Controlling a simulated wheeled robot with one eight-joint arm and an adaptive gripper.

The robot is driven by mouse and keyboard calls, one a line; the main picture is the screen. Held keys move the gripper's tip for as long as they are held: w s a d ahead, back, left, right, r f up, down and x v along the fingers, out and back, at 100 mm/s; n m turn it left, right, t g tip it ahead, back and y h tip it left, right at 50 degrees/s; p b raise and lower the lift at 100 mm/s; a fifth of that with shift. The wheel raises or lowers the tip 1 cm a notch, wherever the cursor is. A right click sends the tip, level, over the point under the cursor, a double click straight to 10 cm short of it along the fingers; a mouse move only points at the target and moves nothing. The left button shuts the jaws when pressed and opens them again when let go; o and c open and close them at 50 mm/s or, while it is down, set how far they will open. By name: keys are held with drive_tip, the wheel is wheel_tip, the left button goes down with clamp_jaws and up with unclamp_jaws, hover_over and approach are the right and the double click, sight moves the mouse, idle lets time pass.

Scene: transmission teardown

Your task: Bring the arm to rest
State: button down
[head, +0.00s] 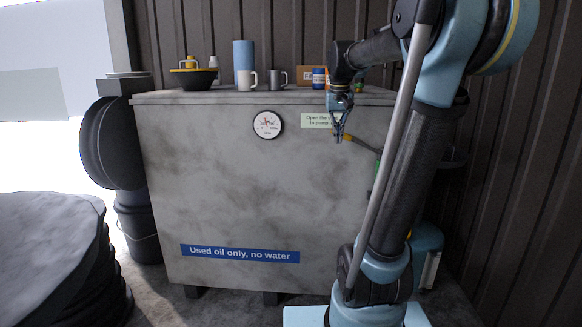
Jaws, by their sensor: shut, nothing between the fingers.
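My gripper (339,134) hangs pointing down at the end of my blue and dark grey arm, in front of the upper right part of a grey tank. Its fingers are together and hold nothing. The arm rises on the right side of the head view, bends at the top, and reaches left to the gripper. The gripper is small in the picture, and its distance from the tank front cannot be told exactly.
The grey tank (215,190) carries a dark bowl (193,80), a blue cylinder (243,58), a white mug (247,80), a grey mug (278,80) and a box (304,75). A gauge (268,124) is on its front. Stacked tyres (75,265) stand lower left; a corrugated wall is behind.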

drive_tip(key=s+d+f+n, duration=0.1)
drive_tip(key=s+f, duration=2.5)
drive_tip(key=shift+s+f, duration=0.15)
drive_tip(key=shift+s, duration=0.15)
drive_tip(key=shift+d, duration=0.1)
drive_tip(key=shift+w+f, duration=0.2)
drive_tip(key=shift+w, duration=0.2)
